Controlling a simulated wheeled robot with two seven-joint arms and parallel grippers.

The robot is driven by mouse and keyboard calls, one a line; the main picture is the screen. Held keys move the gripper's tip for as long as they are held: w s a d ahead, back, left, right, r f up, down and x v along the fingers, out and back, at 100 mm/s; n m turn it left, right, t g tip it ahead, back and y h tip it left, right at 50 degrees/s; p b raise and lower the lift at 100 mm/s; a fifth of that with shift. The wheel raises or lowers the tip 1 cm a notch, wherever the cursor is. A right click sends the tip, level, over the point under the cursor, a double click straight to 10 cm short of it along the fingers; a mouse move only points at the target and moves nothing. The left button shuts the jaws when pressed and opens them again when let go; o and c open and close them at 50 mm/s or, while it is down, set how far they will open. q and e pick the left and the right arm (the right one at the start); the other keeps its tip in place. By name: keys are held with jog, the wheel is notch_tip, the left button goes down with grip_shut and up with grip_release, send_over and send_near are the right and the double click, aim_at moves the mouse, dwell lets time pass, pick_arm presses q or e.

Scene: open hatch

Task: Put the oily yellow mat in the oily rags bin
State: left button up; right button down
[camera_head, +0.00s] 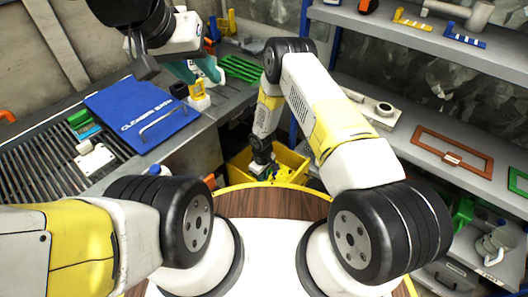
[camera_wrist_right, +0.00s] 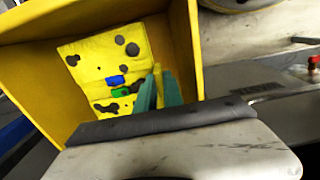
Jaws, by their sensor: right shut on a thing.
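The oily yellow mat (camera_wrist_right: 92,62), spotted with black stains, lies inside the yellow bin in the right wrist view. A blue piece and a green piece show on it. My right gripper (camera_wrist_right: 158,92) reaches down into the bin, its teal fingers shut on a yellow edge that looks like the mat's. The oily rags bin (camera_head: 238,162) is the yellow box at the centre of the head view; my right arm hides part of it. My left gripper (camera_head: 200,73) is above the left bench, its teal fingers apart and apparently empty.
A blue lid marked "cleaner basin" (camera_head: 150,112) and a slatted grate (camera_head: 45,150) are on the left bench. A small yellow item (camera_head: 198,92) stands below my left gripper. Shelves on the right hold a red frame (camera_head: 452,152). A round wooden table edge (camera_head: 275,197) is in front.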

jog(key=c, duration=1.4)
grip_release()
jog(key=shift+r, duration=0.1)
